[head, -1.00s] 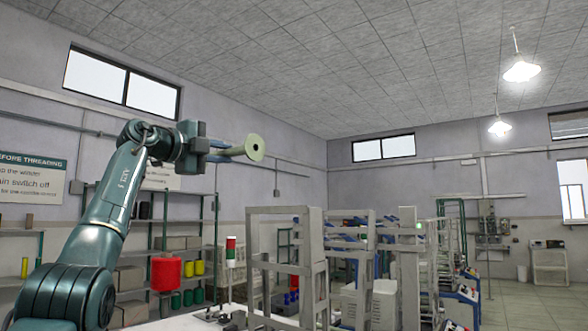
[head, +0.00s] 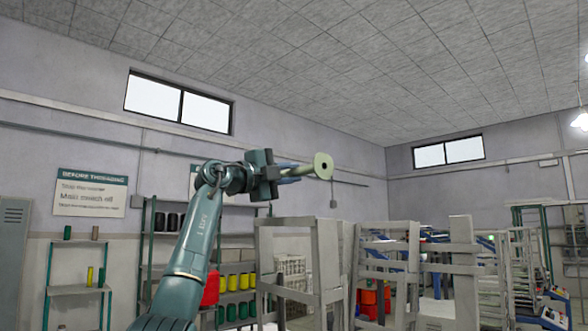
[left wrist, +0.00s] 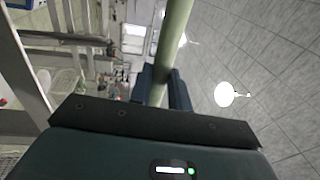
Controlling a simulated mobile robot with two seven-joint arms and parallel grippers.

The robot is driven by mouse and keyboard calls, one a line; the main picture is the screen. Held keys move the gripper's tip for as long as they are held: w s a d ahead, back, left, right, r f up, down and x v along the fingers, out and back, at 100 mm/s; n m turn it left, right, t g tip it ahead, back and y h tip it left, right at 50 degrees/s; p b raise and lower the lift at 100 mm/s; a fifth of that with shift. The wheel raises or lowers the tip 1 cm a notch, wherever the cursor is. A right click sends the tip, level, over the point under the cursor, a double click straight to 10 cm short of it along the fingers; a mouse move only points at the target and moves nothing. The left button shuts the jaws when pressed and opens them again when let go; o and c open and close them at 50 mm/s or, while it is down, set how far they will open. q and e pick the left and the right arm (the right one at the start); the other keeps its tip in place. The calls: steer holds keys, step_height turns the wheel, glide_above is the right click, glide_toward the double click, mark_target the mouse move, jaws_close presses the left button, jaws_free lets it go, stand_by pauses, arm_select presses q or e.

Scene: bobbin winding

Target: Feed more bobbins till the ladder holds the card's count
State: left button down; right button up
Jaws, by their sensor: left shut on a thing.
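My left gripper (head: 288,177) is raised high in the head view, shut on a pale green bobbin (head: 322,166). The bobbin points right, its round flange with a dark centre hole at the free end. In the left wrist view the bobbin's long green barrel (left wrist: 174,38) runs up from between the dark fingers (left wrist: 162,90). The bobbin is in the air, apart from the frames below. I cannot make out the count card, and cannot tell which frame is the ladder. My right gripper is not in view.
Pale grey upright frames (head: 330,262) stand below and right of the held bobbin. Behind are shelves with yellow spools (head: 240,282) and dark spools (head: 168,221). A threading notice (head: 90,193) hangs on the left wall. The air around the bobbin looks clear.

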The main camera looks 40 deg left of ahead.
arm_select(q)
steer(key=f, duration=0.5)
steer(key=shift+w+f, duration=0.1)
steer(key=shift+w, duration=0.1)
steer(key=shift+s+a, duration=0.1)
stand_by(0.6)
step_height(320, 180, down, 6)
steer(key=b, duration=0.4)
steer(key=shift+w+f, duration=0.15)
steer(key=shift+w, duration=0.05)
step_height(320, 180, down, 6)
steer(key=b, duration=0.4)
steer(key=shift+w, duration=0.15)
